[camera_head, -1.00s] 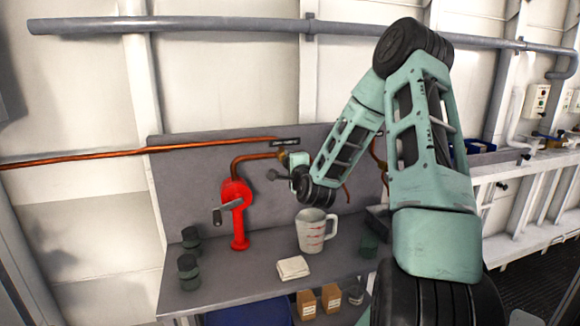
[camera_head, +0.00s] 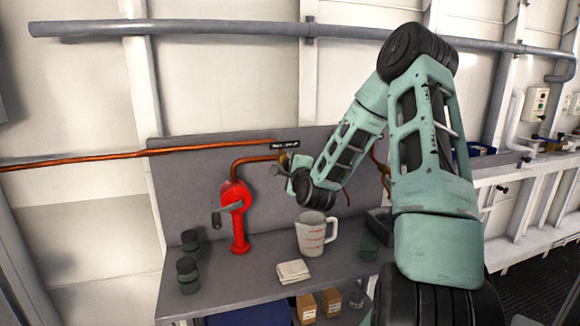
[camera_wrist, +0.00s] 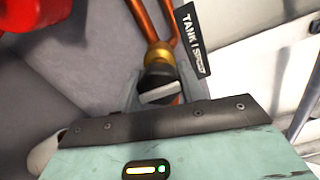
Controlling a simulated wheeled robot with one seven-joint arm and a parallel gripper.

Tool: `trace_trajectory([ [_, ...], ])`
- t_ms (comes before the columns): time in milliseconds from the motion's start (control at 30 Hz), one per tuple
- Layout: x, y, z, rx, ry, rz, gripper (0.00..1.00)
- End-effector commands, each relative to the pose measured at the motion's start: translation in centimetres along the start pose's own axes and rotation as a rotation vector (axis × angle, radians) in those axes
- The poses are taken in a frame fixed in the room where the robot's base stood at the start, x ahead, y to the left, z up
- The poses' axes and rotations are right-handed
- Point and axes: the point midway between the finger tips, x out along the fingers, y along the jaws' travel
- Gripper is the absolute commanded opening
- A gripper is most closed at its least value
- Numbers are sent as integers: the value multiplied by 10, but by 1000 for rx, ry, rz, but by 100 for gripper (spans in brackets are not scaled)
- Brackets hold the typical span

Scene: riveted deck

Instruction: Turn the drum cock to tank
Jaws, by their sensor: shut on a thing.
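The drum cock is a small brass valve (camera_head: 283,158) on the copper pipe at the back panel, above and right of the red hand pump (camera_head: 238,220). In the wrist view its brass body (camera_wrist: 158,56) shows with a dark handle (camera_wrist: 160,76) below it. A black label reading "TANK / SPOUT" (camera_wrist: 197,42) is beside it. My gripper (camera_head: 284,171) is at the cock; in the wrist view my gripper (camera_wrist: 161,92) is shut on the dark handle, a finger on each side. The gripped part is partly hidden.
A white measuring jug (camera_head: 311,238), a folded cloth (camera_head: 293,271) and dark containers (camera_head: 188,274) stand on the grey bench (camera_head: 230,296). Copper pipes (camera_head: 120,158) run along the panel.

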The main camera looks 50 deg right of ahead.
Motion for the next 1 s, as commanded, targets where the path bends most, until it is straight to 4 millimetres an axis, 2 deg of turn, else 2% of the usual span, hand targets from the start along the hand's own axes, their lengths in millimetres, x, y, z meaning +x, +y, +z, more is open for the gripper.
trace_trajectory([
  [33,0,1,-1,2,3,2,42],
  [100,0,1,-1,1,3,2,61],
  [467,-4,0,0,0,1,1,61],
  [567,-14,1,0,-2,1,2,61],
  [800,-62,-1,0,-1,1,4,61],
  [1000,-68,-6,0,2,0,5,61],
])
